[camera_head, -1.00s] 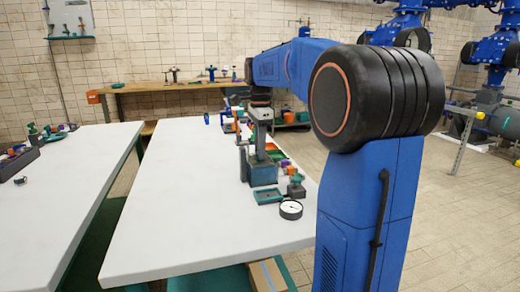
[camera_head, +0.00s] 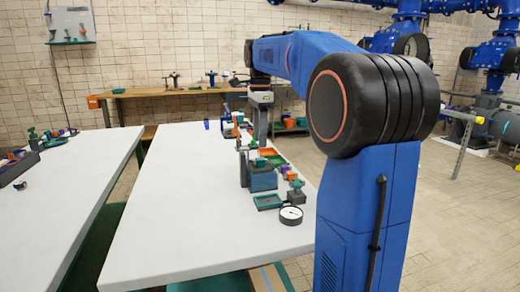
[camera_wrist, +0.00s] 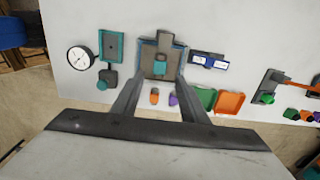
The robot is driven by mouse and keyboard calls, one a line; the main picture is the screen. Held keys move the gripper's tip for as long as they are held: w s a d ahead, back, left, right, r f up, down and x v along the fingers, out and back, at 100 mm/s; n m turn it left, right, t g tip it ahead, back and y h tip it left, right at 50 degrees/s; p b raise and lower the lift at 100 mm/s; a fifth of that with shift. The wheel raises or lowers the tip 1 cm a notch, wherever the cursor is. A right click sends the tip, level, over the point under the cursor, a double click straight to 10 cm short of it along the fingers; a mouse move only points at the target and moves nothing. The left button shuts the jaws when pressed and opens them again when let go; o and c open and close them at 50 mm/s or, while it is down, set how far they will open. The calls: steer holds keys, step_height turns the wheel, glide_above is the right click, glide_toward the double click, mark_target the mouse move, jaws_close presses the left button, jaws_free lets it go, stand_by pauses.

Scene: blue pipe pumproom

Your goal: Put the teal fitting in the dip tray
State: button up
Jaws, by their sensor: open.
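My gripper (camera_wrist: 158,84) is open, its two fingers apart and nothing held between them. In the head view my gripper (camera_head: 258,138) hangs above the blue-grey open box (camera_head: 262,182) on the white table. In the wrist view a teal piece (camera_wrist: 160,65), which looks like the fitting, lies at the box (camera_wrist: 146,67), just beyond the fingertips. A second teal piece (camera_wrist: 102,86) is at a small dark block. A shallow teal-rimmed tray (camera_wrist: 113,46), apparently the dip tray, lies left of the box; it also shows in the head view (camera_head: 268,202).
A round gauge (camera_wrist: 80,58) lies left of the tray. Orange (camera_wrist: 154,97) and purple (camera_wrist: 173,100) pieces, a green tray (camera_wrist: 206,98) and an orange tray (camera_wrist: 230,102) are near my fingers. A blue-and-white labelled block (camera_wrist: 208,60) is right of the box. The white table (camera_head: 170,210) is clear at left.

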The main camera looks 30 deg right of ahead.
steer(key=shift+r, duration=2.65)
steer(key=shift+s, duration=0.15)
